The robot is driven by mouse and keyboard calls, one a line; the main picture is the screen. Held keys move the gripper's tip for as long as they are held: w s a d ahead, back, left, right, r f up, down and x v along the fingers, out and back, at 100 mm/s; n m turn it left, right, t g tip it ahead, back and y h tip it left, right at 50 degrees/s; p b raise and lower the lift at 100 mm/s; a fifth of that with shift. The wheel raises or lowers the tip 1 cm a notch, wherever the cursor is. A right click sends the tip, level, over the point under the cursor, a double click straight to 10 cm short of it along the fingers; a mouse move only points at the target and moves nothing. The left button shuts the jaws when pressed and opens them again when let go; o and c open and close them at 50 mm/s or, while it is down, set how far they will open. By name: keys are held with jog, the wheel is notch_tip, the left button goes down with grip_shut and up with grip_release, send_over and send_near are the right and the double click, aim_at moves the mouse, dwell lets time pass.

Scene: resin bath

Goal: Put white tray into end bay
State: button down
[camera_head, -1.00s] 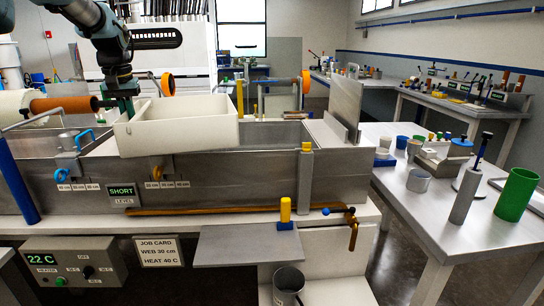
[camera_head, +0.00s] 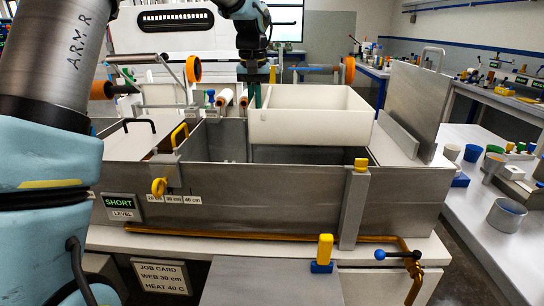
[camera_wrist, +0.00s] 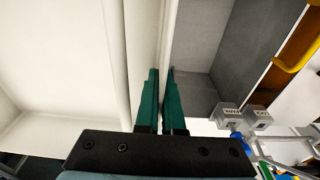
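The white tray (camera_head: 310,130) is an open box, roughly level, over the right end of the steel bath (camera_head: 290,192). My gripper (camera_head: 257,98) is at the tray's left wall. In the wrist view, its green fingers (camera_wrist: 160,98) straddle that white wall (camera_wrist: 144,40) and are shut on it. The end bay lies under the tray; only a strip of its grey inside (camera_head: 290,154) shows below the tray. The tray hides most of the bay, and its exact gap to the rim is hard to tell.
An upright steel plate (camera_head: 415,105) stands just right of the tray. A post with a yellow top (camera_head: 354,205) is at the bath's front. An orange knob (camera_head: 159,187) and a yellow handle (camera_head: 180,135) are left of the bay. A bench with cups (camera_head: 506,214) is at the right.

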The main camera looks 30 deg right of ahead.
notch_tip(320, 180, down, 14)
jog(key=p, duration=0.2)
dwell(0.4)
jog(key=c, duration=1)
grip_release()
jog(key=shift+c, duration=0.2)
jog(key=shift+r, duration=0.1)
jog(key=r, duration=0.4)
jog(key=r+b, duration=0.1)
jog(key=r, duration=0.3)
jog(key=s+r+b, duration=0.1)
jog(key=r, duration=0.3)
jog(key=shift+s+a, duration=0.1)
jog(key=shift+a, duration=0.25)
jog(key=shift+s, duration=0.1)
